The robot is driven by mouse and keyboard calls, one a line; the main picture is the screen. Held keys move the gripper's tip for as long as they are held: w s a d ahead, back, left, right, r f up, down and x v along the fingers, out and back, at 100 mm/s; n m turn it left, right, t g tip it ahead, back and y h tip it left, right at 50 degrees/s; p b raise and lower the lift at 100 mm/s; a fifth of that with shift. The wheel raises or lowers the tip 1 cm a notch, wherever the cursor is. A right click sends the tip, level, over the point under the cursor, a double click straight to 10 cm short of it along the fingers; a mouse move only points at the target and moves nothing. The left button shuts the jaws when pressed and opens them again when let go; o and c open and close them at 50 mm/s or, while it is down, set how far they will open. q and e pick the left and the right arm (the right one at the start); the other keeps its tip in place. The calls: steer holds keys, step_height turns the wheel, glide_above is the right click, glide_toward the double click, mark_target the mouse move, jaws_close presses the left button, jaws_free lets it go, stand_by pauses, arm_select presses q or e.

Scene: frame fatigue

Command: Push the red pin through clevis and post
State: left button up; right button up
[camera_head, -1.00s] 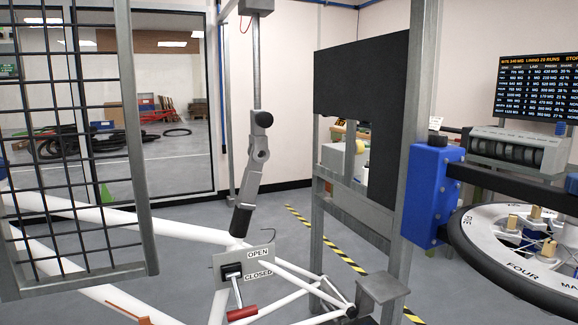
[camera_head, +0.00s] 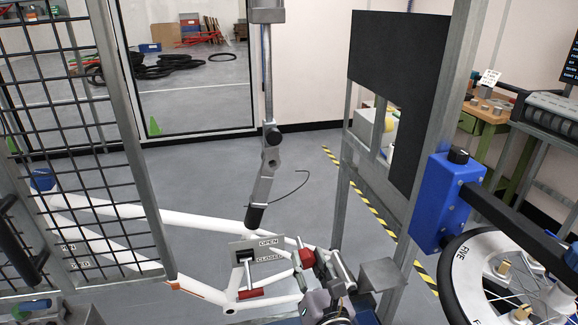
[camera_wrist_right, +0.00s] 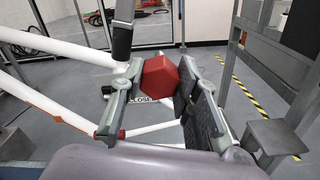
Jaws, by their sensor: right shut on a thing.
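My right gripper (camera_head: 322,267) is low in the head view, shut on a red, faceted piece (camera_head: 307,258) that looks like the red pin's head. In the right wrist view the red piece (camera_wrist_right: 158,77) sits between the two fingers. Its shaft is hidden. A grey jointed link (camera_head: 267,168) with a black lower end (camera_head: 254,216) hangs from above, behind and left of the gripper. It looks like the clevis, but I cannot be sure. I cannot pick out the post. I cannot make out my left gripper.
White frame tubes (camera_head: 188,222) run there. A wire mesh panel (camera_head: 90,130) stands left. A blue block (camera_head: 437,203) and a wheel (camera_head: 455,275) stand right.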

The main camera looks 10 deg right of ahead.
arm_select(q)
steer(key=s+a+r+p, duration=0.1)
steer(key=s+r+p, duration=0.1)
steer(key=s+p, duration=0.4)
steer(key=s+a+r+g+p, duration=0.1)
steer(key=s+r+p, duration=0.1)
steer(key=s+p, duration=0.3)
steer(key=shift+s+a+r+p, duration=0.15)
steer(key=shift+s+a+p, duration=0.2)
steer(key=shift+s, duration=0.6)
arm_select(e)
steer(key=w+a+r+m, duration=0.1)
steer(key=r, duration=0.6)
steer(key=w+a+r+m, duration=0.1)
steer(key=w+a+r, duration=0.1)
steer(key=r, duration=0.5)
steer(key=shift+w+a+r, duration=0.15)
steer(key=shift+w, duration=0.1)
arm_select(q)
steer(key=shift+d, duration=0.1)
steer(key=shift+r, duration=0.15)
steer(key=shift+r+p, duration=0.55)
steer(key=shift+p, duration=0.2)
arm_select(e)
steer(key=shift+w, duration=2.9)
steer(key=shift+w, duration=2.8)
